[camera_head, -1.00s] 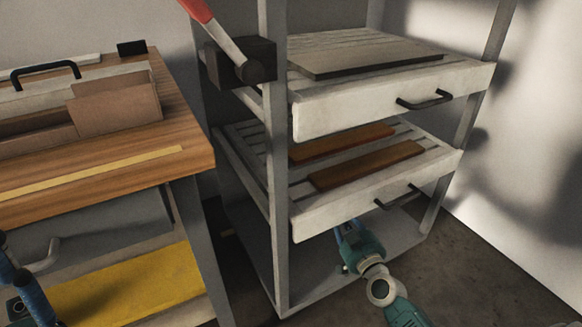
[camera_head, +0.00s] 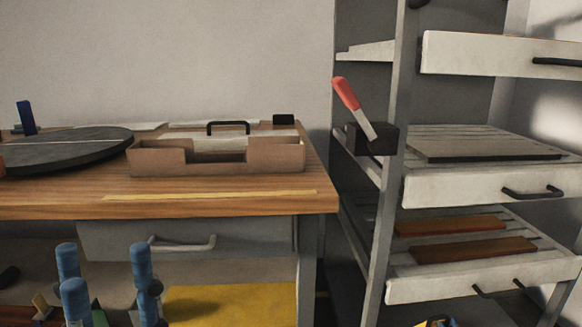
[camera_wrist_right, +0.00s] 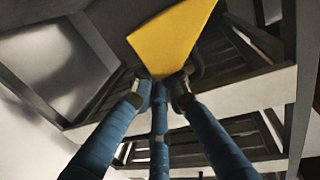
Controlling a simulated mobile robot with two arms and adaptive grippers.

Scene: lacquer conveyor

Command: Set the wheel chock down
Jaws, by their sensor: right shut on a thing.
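The wheel chock (camera_wrist_right: 172,35) is a yellow, flat-faced block in the right wrist view. Its narrow end sits between the blue fingers of my right gripper (camera_wrist_right: 160,88), which is shut on it. In the head view the chock and the right gripper's fingers are out of sight; only a bit of my right arm shows at the bottom edge. My left gripper (camera_head: 107,283) shows at the lower left, in front of the workbench, its blue fingers pointing up, apart, with nothing seen between them.
A wooden workbench (camera_head: 60,203) carries a brown open tray (camera_head: 160,163) and a dark round disc (camera_head: 65,150). A yellow surface (camera_head: 235,305) lies below it. To the right stands a grey rack (camera_head: 393,170) with pale drawers (camera_head: 480,185). A red-handled lever (camera_head: 347,95) sticks up beside its post.

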